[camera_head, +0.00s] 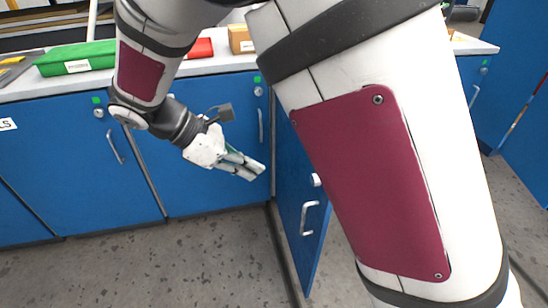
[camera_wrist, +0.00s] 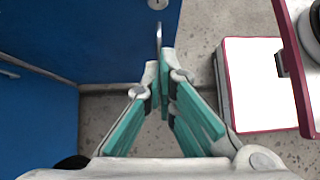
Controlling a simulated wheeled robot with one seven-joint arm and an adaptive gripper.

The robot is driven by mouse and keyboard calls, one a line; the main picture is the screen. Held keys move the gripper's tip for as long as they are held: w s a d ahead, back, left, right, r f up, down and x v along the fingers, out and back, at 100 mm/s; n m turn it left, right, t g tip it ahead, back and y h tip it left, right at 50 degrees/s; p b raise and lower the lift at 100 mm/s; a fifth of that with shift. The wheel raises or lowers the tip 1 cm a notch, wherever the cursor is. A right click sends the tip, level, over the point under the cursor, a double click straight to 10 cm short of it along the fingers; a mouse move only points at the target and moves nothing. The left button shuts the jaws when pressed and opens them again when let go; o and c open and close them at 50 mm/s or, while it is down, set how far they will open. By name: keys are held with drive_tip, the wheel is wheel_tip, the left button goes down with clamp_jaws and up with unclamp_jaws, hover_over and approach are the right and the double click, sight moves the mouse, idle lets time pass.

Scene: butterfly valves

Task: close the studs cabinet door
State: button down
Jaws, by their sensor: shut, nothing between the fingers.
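One blue cabinet door (camera_head: 300,205) stands open in the head view, swung out from the cabinet row and seen nearly edge-on. It has a silver bar handle (camera_head: 308,217) and a round lock. My arm hides part of the door and the opening to its right. No label reading studs is legible. My gripper (camera_head: 256,172) is shut and empty, left of the open door, in front of a closed blue door (camera_head: 210,185). In the wrist view the shut fingertips (camera_wrist: 160,65) point toward a blue panel (camera_wrist: 110,40) with a thin silver bar; contact cannot be told.
A light grey worktop (camera_head: 225,62) runs above the cabinets, with a green case (camera_head: 75,60) and a red box (camera_head: 200,48) on it. More closed blue doors (camera_head: 70,165) stand at left. The speckled grey floor (camera_head: 150,265) is clear at front left.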

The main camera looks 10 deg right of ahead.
drive_tip(key=d+r+b+x, duration=0.1)
drive_tip(key=b+x, duration=0.3)
drive_tip(key=x, duration=0.9)
drive_tip(key=shift+d+r, duration=0.3)
drive_tip(key=shift+d, duration=0.05)
